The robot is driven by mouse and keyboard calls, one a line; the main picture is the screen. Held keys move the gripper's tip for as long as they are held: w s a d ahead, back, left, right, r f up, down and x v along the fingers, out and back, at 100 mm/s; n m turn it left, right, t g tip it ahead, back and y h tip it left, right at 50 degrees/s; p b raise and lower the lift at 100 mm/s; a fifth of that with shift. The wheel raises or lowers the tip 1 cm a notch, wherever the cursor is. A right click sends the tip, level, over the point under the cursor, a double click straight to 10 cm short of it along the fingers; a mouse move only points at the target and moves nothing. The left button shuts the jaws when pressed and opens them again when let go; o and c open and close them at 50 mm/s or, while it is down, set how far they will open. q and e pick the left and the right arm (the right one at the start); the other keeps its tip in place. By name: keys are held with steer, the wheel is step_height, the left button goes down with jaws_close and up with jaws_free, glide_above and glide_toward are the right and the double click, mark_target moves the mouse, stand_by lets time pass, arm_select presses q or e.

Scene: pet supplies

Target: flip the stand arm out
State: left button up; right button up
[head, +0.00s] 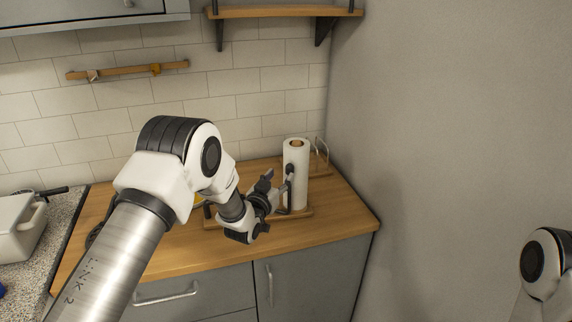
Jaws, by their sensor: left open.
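A white paper towel roll (297,172) stands upright on the wooden counter near the right wall. A low wooden base (300,212) shows at its foot. A dark upright bar (290,197) shows at the roll's left front side; I cannot tell whether it is the stand arm or part of my gripper. My left gripper (279,180) is open just left of the roll, its fingers toward it. Whether a finger touches the stand is too small to tell. My left arm hides part of the counter. My right gripper is out of view.
The wooden counter (335,225) is clear at its right front. A wire rack (321,155) stands behind the roll. A white container (18,228) and a dark-handled pan (52,191) are at the left. A shelf (280,11) and a wooden rail (125,71) hang above.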

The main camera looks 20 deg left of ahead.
mark_target(288, 169)
arm_select(q)
steer(key=w+d, duration=0.1)
steer(key=w, duration=0.1)
steer(key=w+d+r+p, duration=0.1)
steer(key=shift+w+d+r, duration=0.15)
steer(key=shift+w, duration=0.25)
steer(key=shift+w+a+f, duration=0.25)
steer(key=shift+a+f, duration=0.05)
steer(key=shift+a, duration=0.05)
steer(key=shift+a+f, duration=0.1)
steer(key=shift+a, duration=0.05)
steer(key=shift+c, duration=1.1)
steer(key=c, duration=0.5)
steer(key=shift+d+r, duration=0.2)
jaws_close()
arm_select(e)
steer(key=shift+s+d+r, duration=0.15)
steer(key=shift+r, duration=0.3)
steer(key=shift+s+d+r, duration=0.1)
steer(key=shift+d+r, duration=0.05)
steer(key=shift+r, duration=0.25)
arm_select(q)
steer(key=shift+a+f+h, duration=0.1)
steer(key=shift+h, duration=0.2)
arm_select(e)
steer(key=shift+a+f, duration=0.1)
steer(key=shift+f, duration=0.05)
